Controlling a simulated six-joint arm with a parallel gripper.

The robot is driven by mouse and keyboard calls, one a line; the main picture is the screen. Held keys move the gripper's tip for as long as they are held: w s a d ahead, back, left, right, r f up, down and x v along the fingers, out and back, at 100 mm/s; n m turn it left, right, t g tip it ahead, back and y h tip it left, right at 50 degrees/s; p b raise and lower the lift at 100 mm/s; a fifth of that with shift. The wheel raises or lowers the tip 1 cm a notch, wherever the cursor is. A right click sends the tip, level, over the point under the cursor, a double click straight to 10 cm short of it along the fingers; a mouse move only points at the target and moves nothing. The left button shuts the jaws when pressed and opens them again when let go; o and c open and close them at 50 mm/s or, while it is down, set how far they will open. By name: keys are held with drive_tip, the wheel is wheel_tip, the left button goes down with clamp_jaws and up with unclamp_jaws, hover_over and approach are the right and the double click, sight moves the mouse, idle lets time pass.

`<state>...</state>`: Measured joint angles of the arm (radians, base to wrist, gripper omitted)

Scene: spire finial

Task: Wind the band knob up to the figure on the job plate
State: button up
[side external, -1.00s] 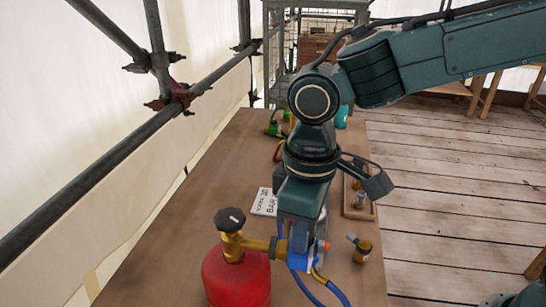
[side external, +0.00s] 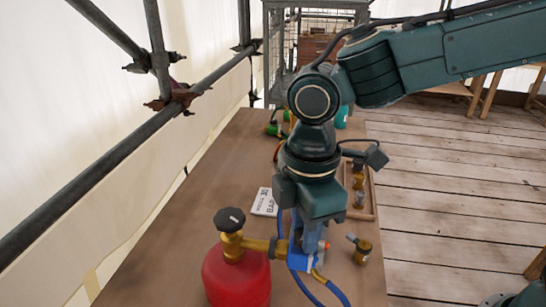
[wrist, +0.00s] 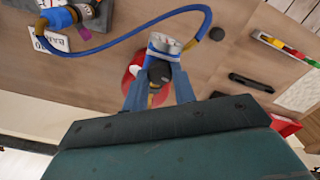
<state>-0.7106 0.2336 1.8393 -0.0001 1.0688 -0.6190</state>
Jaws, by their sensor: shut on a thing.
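My gripper (side external: 311,240) points straight down at the blue regulator body (side external: 303,262) beside the red cylinder (side external: 236,278). Its fingers are shut on the band knob, which they hide in the side view. In the wrist view the gripper (wrist: 164,48) has its blue-grey fingers close together, with a dark knob (wrist: 158,72) showing between them; its exact contact is hard to make out. The job plate (side external: 264,203) is a white card with dark lettering behind the regulator. It shows partly in the wrist view (wrist: 47,40), with its figure too small to read.
A black-knobbed brass valve (side external: 231,219) tops the cylinder, close left of my gripper. A blue hose (side external: 338,294) runs from the regulator. A small brass fitting (side external: 362,251) stands at right, with a wooden tray (side external: 372,205) behind. The table's left part is clear.

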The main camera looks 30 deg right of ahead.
drive_tip(key=shift+r, duration=0.1)
idle(0.3)
drive_tip(key=o, duration=1)
wheel_tip(320, 180, up, 14)
idle(0.5)
drive_tip(key=s+d+f+m+t+y, duration=0.15)
drive_tip(key=d+m, duration=0.25)
drive_tip(key=d, duration=0.4)
drive_tip(key=s+d+m+t+h, duration=0.1)
drive_tip(key=s+d+m, duration=0.15)
drive_tip(key=d, duration=0.55)
drive_tip(key=s+d+f+m+t, duration=0.3)
drive_tip(key=s+d+f+m, duration=0.3)
drive_tip(key=s+d+m, duration=0.2)
drive_tip(key=shift+s+d+f+m, duration=0.25)
drive_tip(key=shift+d+f+m, duration=0.1)
drive_tip(key=shift+d, duration=0.75)
